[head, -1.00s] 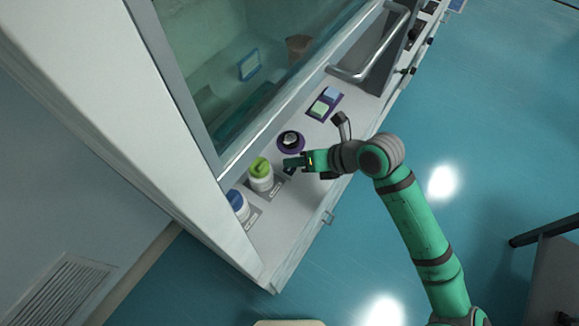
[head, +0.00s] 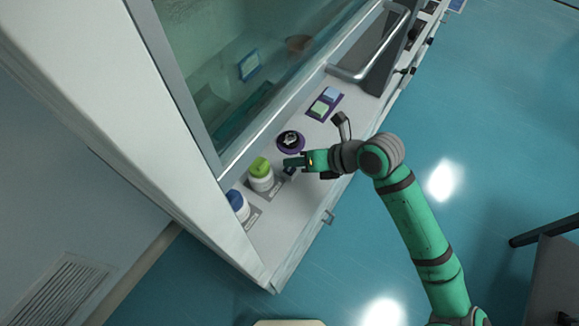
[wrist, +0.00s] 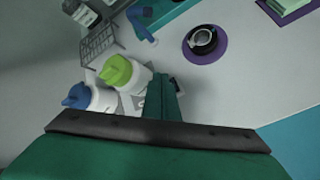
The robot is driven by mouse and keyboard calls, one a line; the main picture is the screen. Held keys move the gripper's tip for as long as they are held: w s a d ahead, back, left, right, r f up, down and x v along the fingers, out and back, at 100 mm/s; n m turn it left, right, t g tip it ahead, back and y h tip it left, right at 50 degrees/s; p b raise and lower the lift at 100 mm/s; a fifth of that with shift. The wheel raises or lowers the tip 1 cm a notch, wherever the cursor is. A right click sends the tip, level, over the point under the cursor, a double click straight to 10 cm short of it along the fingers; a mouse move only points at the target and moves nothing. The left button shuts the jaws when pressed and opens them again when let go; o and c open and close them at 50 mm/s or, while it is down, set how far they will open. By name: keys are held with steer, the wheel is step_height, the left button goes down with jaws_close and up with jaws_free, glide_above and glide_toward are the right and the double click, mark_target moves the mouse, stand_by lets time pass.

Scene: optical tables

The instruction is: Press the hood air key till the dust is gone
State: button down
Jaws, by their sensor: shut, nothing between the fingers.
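My gripper (head: 287,163) is shut and empty, low over the front ledge of the hood (head: 262,210). In the wrist view its closed fingers (wrist: 162,97) point at the ledge beside the green-capped bottle. A small dark block (head: 290,171) shows just below the fingertips; it is mostly hidden in the wrist view, and I cannot tell whether it is the air key or whether the fingers touch it. Behind the hood's glass (head: 235,90) the inside looks cloudy and greenish; single dust specks are too small to tell.
A green-capped white bottle (head: 260,174) stands close left of my gripper, with a blue-capped bottle (head: 238,205) beyond it. A purple round pad (head: 291,141) holds a dark cup.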

steer(key=shift+f, duration=0.15)
steer(key=shift+f, duration=0.3)
steer(key=shift+f, duration=0.4)
stand_by(0.8)
steer(key=shift+r, duration=0.1)
steer(key=shift+w+r, duration=0.1)
steer(key=shift+r, duration=0.65)
steer(key=shift+a, duration=0.1)
